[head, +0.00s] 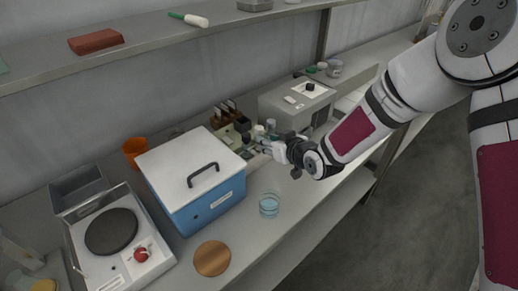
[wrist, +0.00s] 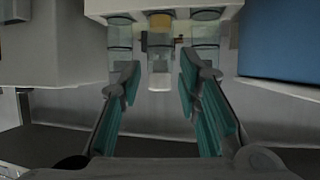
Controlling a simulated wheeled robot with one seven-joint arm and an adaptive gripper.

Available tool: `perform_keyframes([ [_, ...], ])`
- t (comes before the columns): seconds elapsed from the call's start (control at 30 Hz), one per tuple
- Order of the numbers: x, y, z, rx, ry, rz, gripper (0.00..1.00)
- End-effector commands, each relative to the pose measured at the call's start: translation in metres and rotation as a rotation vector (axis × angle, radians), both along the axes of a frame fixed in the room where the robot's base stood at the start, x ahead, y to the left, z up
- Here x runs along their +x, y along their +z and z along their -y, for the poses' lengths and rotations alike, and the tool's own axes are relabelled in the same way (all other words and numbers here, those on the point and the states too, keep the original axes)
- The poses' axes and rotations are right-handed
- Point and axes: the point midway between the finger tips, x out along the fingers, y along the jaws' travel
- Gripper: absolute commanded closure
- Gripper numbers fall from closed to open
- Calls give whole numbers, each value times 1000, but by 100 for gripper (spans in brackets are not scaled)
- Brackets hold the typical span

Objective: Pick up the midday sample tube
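In the wrist view, a clear tube with an amber upper part (wrist: 160,48) and a whitish lower end stands between my fingers, a little beyond the tips. A clear tube (wrist: 119,34) is on its left and another (wrist: 206,38) on its right. I cannot read any label that marks the midday sample tube. My gripper (wrist: 158,82) is open, with a teal-padded finger on each side and a gap around the middle tube. In the head view, my gripper (head: 268,147) is beside small vessels at the back of the bench, and its fingers are partly hidden.
A blue box with a white lid (head: 212,205) stands left of my gripper. A grey instrument (head: 297,108) is behind it to the right. A shelf (head: 150,48) runs above.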

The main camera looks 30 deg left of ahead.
Motion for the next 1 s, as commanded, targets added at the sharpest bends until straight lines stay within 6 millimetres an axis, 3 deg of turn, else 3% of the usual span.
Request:
perform_keyframes([
  [0.3,21,-14,-33,1,0,-1,69],
  [0.63,25,-17,-37,0,0,-1,69],
  [0.77,25,-16,-37,1,0,-1,98],
  [1.0,24,-16,-37,1,0,1,100],
])
